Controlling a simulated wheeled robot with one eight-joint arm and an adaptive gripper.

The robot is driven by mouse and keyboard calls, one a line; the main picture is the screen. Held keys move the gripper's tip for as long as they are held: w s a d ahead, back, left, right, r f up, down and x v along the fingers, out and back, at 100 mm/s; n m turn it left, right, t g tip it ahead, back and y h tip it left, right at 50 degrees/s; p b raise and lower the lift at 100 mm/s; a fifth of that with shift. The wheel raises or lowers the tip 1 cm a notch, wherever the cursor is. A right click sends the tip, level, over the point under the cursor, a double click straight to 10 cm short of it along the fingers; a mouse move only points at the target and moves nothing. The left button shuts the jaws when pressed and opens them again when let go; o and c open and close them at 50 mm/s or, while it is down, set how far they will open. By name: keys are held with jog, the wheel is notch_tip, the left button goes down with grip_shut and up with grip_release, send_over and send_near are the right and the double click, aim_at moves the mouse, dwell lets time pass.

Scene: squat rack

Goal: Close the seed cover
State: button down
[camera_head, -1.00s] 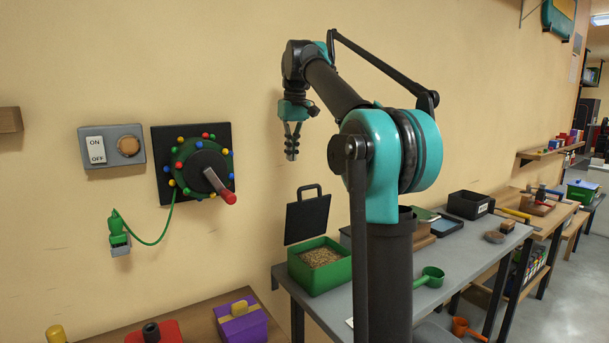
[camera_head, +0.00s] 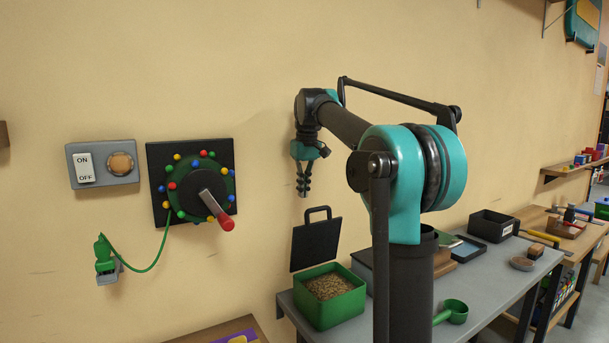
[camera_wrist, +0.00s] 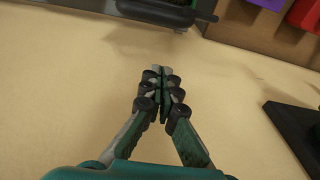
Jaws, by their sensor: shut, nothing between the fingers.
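The seed cover is a black panel (camera_head: 316,243) with a loop handle on its top edge. It stands open, tilted nearly upright, at the back of the green seed box (camera_head: 342,309). The box is filled with brown seeds (camera_head: 328,286). My gripper (camera_head: 303,192) points down, shut and empty, and appears just above the cover's handle in the head view; their difference in depth is hard to tell. In the wrist view my gripper (camera_wrist: 160,72) has its fingertips together over bare wall. A dark, green-edged thing beyond them is cut off, perhaps the cover and box.
A dial (camera_head: 200,188) with a red-tipped lever and a switch panel (camera_head: 102,164) are on the wall to the left. A green scoop (camera_head: 452,312) lies on the grey table (camera_head: 490,288), with a black bin (camera_head: 493,226) farther back.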

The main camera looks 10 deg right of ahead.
jog(key=s+f, duration=0.1)
jog(key=s+d+f, duration=0.1)
jog(key=s, duration=0.1)
jog(key=shift+s+d, duration=0.2)
dwell(0.4)
